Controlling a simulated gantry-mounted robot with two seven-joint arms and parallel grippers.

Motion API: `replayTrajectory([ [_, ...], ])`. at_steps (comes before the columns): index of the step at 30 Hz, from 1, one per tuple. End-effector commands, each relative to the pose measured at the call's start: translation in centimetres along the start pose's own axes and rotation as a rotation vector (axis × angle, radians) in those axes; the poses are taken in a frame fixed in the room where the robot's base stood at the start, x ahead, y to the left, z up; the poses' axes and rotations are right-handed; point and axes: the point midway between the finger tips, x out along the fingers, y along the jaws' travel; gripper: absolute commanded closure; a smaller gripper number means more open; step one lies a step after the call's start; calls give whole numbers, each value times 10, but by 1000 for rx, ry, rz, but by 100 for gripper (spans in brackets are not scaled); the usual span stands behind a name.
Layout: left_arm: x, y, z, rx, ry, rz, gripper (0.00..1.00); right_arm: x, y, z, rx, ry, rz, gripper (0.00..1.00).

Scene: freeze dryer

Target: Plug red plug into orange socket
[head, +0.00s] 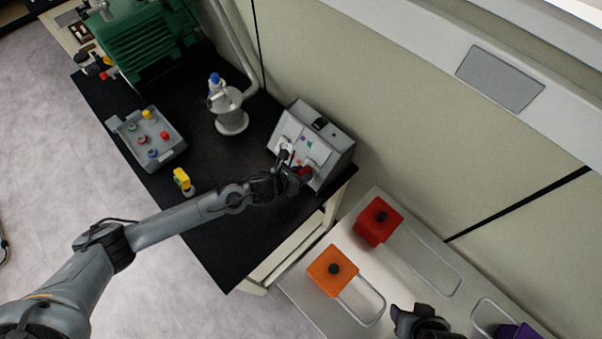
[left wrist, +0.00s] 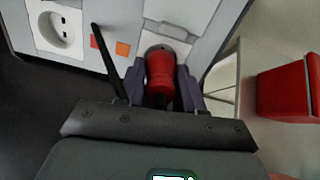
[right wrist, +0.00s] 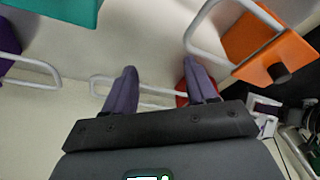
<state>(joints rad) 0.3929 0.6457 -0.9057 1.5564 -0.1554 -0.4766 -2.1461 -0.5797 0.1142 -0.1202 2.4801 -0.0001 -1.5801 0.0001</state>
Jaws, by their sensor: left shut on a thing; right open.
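The red plug (left wrist: 158,72) is between the fingers of my left gripper (left wrist: 161,88), which is shut on it. The plug's front end meets the socket (left wrist: 165,45) beside the orange square (left wrist: 123,49). I cannot tell how deep it sits, as the plug hides most of that socket. An empty white round socket (left wrist: 60,30) is further left, beside a red square (left wrist: 94,41). In the head view the red plug (head: 305,172) shows at the front of the grey panel box (head: 335,150). My right gripper (right wrist: 163,88) is open and empty.
A thin black rod (left wrist: 104,60) stands left of the plug. A yellow object (head: 182,180), a button box (head: 155,140) and a bottle (head: 214,84) are on the black table (head: 235,260). Red (head: 378,220) and orange (head: 332,270) drawers with black knobs are lower right.

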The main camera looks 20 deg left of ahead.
Motion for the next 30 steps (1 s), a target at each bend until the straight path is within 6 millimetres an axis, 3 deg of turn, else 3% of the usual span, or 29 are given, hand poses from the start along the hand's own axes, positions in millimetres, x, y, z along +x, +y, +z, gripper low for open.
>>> replayTrajectory([
  [30, 5, 0, 0, -1, -1, 0, 94, 6, 2, 2, -7, -2, 6, 43],
])
